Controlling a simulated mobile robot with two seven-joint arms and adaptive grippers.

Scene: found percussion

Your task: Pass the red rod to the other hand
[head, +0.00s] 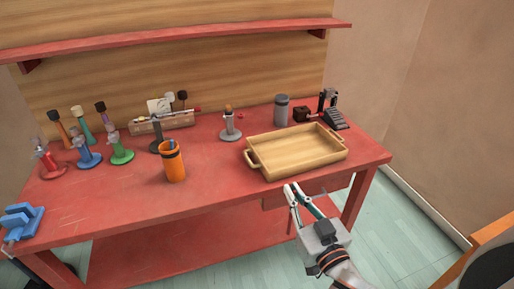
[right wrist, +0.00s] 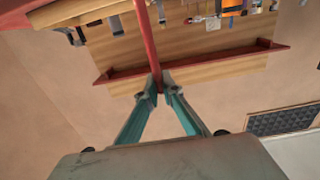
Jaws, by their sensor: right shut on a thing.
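The red rod (right wrist: 148,45) shows in the right wrist view as a long, straight bar. It runs from the top edge down to my right gripper's fingertips. My right gripper (right wrist: 158,90) is shut on it, with the two teal fingers meeting at the rod. In the head view my right gripper (head: 291,188) is in front of the table's front edge, below the wooden tray. I cannot make out the rod in the head view. My left gripper is not in view.
A red table (head: 120,205) holds a wooden tray (head: 262,177), an orange cup (head: 173,163), a grey canister (head: 282,112) and a blue vise (head: 22,220). Several coloured stands are at the left. A red shelf (head: 170,38) crosses the back panel. The front middle tabletop is clear.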

